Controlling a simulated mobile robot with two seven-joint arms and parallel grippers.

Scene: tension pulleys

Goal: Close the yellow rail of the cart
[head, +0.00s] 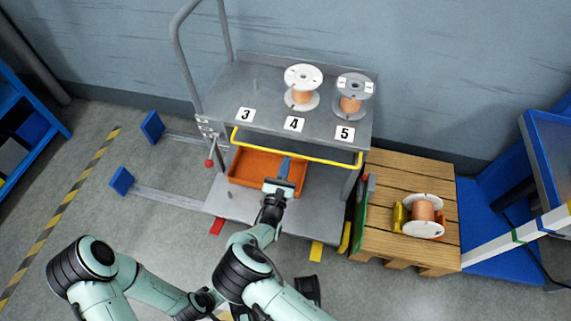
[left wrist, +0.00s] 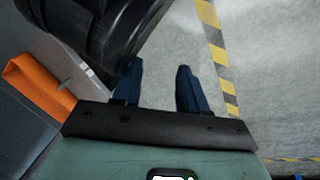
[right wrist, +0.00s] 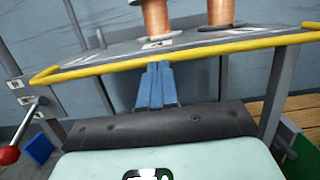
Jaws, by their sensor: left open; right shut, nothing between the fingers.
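The yellow rail (head: 300,152) runs along the front of the grey cart's upper shelf (head: 262,97). It stands out a little from the shelf edge, with its ends bent back toward the cart. My right gripper (head: 284,168) is shut and empty, in front of the cart just below the middle of the rail. In the right wrist view its blue fingertips (right wrist: 155,64) lie right at the lower edge of the yellow rail (right wrist: 210,50); I cannot tell whether they touch. My left gripper (left wrist: 156,68) is open and empty, low over the floor; its fingers are not clear in the head view.
Two copper-wire spools (head: 303,88) stand on the upper shelf behind number labels. An orange tray (head: 240,168) sits on the lower shelf. A red-knobbed lever (head: 210,162) is at the cart's left. A wooden pallet (head: 385,180) with another spool stands close on the right.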

